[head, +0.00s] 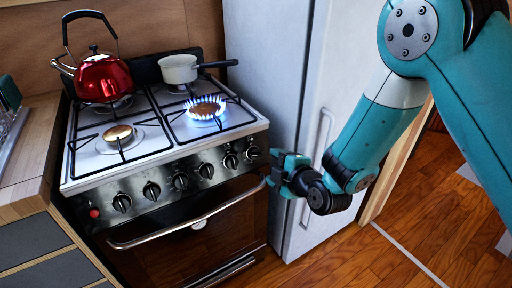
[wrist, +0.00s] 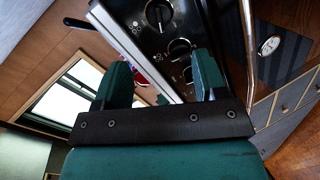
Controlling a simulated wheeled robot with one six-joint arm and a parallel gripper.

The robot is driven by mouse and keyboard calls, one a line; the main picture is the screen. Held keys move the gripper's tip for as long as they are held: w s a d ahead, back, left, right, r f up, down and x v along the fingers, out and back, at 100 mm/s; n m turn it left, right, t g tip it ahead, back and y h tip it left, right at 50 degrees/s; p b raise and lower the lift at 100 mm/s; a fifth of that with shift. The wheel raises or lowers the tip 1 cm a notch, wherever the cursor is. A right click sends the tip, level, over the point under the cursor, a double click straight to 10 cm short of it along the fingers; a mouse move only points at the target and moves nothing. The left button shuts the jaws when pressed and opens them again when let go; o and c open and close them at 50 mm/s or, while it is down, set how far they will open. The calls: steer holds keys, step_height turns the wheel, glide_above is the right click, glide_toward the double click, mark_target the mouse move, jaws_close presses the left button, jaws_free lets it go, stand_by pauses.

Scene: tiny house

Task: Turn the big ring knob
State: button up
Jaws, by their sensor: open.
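The stove's front panel (head: 136,213) carries a row of several black knobs, among them a rightmost knob (head: 252,153) and one just left of it (head: 231,160). I cannot tell which one is the big ring knob. A right burner (head: 205,108) is lit with a blue flame. My gripper (head: 272,170) is just beyond the panel's right end, open, with nothing visible between its fingers. The wrist view also shows the gripper (wrist: 160,80), with knobs beyond the fingers, such as a near one (wrist: 158,14) and another (wrist: 180,48).
A red kettle (head: 103,77) stands at the back left of the hob, and a white pan (head: 180,69) at the back right. The oven handle (head: 190,222) runs below the knobs. A white fridge (head: 262,62) stands close on the right. Wooden floor lies open at the right.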

mark_target(257, 155)
steer(key=x, duration=1)
steer(key=shift+w+a+f+p, duration=0.1)
steer(key=shift+w+p, duration=0.15)
steer(key=shift+p, duration=0.1)
steer(key=c, duration=0.9)
